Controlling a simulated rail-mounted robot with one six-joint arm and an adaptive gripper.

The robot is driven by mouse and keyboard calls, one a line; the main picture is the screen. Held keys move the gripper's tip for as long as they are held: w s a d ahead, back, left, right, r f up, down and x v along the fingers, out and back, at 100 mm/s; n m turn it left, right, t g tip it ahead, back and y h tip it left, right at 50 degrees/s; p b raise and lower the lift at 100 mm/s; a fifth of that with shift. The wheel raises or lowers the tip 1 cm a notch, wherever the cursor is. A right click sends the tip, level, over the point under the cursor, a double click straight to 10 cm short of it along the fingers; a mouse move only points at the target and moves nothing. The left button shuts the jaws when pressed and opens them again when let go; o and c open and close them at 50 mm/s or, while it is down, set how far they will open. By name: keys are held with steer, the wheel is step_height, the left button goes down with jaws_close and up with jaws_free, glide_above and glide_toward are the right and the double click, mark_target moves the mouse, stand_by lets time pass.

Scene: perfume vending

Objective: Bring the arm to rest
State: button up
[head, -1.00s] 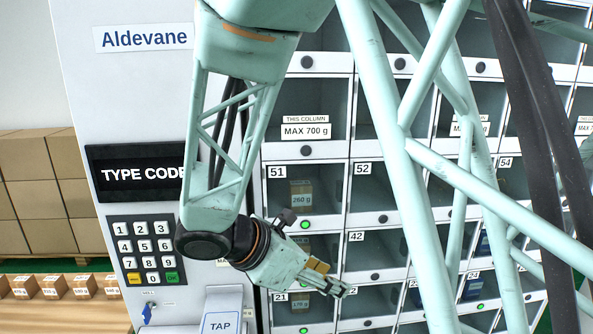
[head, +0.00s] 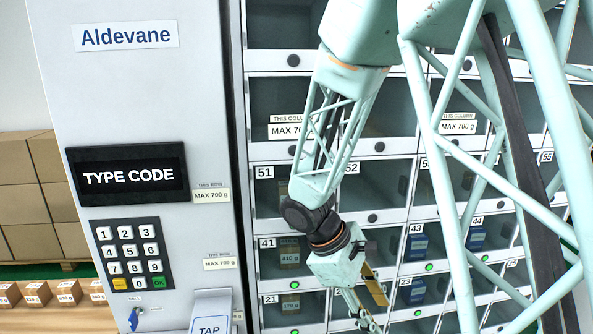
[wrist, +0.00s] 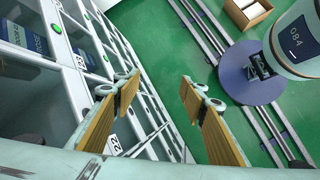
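My gripper (head: 372,305) hangs in front of the lower lockers in the head view, pointing down and to the right. In the wrist view my gripper (wrist: 160,92) has its two yellow-padded fingers wide apart, with nothing between them. The arm is bent at the elbow and is clear of the keypad. The fingertips are close to the locker fronts in the wrist view; I cannot tell the exact gap.
The vending machine has a display (head: 128,176) reading TYPE CODE, a keypad (head: 133,258) and a TAP pad (head: 211,324). Several lockers hold boxes, such as a blue one (head: 418,246). Green floor (wrist: 165,40) with rails and an open carton (wrist: 247,12) lies beside the lockers.

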steer(key=s+d+r+m+y, duration=0.2)
steer(key=s+d+r+m, duration=0.15)
steer(key=s+r, duration=0.3)
steer(key=s+d+r+m+y, duration=0.1)
steer(key=s+d+r+m, duration=0.1)
steer(key=s+r+m, duration=0.4)
steer(key=s+a+r+m+t+y, duration=0.1)
steer(key=s+r+t, duration=0.1)
steer(key=s+r, duration=0.3)
steer(key=s+a+r+m+t+y+b, duration=0.1)
steer(key=s+r, duration=0.4)
steer(key=s, duration=0.7)
steer(key=shift+a+r+t+y, duration=0.2)
steer(key=shift+a+t+y, duration=0.3)
steer(key=shift+a+t, duration=0.15)
steer(key=shift+m, duration=0.25)
